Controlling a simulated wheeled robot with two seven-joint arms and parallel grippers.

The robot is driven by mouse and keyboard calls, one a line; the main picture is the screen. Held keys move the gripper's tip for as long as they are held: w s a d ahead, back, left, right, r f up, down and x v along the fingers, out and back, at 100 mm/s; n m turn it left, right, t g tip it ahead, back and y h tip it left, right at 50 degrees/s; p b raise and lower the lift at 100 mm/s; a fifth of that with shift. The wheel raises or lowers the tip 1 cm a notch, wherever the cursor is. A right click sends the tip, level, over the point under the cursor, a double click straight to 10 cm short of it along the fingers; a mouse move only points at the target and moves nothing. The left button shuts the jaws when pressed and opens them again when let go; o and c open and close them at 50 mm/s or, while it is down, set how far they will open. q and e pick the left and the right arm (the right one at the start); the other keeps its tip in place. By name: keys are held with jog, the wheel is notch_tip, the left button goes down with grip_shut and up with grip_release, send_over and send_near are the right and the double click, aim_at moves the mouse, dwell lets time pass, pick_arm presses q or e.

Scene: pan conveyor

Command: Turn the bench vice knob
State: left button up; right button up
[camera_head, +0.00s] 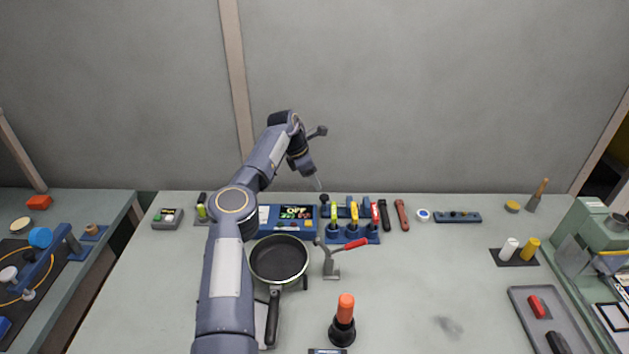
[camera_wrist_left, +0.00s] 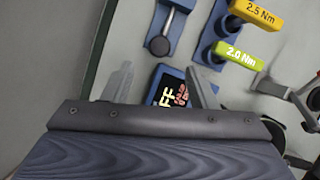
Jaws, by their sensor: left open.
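My left gripper (camera_head: 318,183) hangs above the back edge of the workbench, fingers pointing down. In the left wrist view its two fingers (camera_wrist_left: 160,88) are spread apart with nothing between them. A dark ball knob (camera_head: 324,198) stands just below it at the back of the bench. A dark ball on a metal rod over a blue base shows in the left wrist view (camera_wrist_left: 159,45), ahead of the fingers and apart from them. I cannot tell for certain that this is the bench vice knob. My right gripper is not in view.
Yellow and green torque drivers (camera_wrist_left: 236,55) stand close by in a blue rack (camera_head: 366,239). A blue box with a display (camera_head: 297,212), a black pan (camera_head: 279,259) and a red-handled clamp (camera_head: 332,264) are near. The right-middle bench (camera_head: 430,285) is clear.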

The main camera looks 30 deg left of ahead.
aim_at(324, 196)
pick_arm(q)
jog(key=d+f+n+y, duration=0.1)
jog(key=f+n, duration=0.1)
jog(key=n, duration=0.1)
jog(key=w+f+n+y+p, duration=0.1)
jog(key=f+n, duration=0.2)
jog(key=w+d+f+n+t+y, duration=0.1)
jog(key=f+n, duration=0.1)
jog(key=n, duration=0.1)
jog(key=shift+d+f+p, duration=0.15)
jog(key=shift+d+p, duration=0.15)
jog(key=shift+p, duration=0.05)
dwell(0.3)
jog(key=c, duration=1)
jog(key=shift+o, duration=0.2)
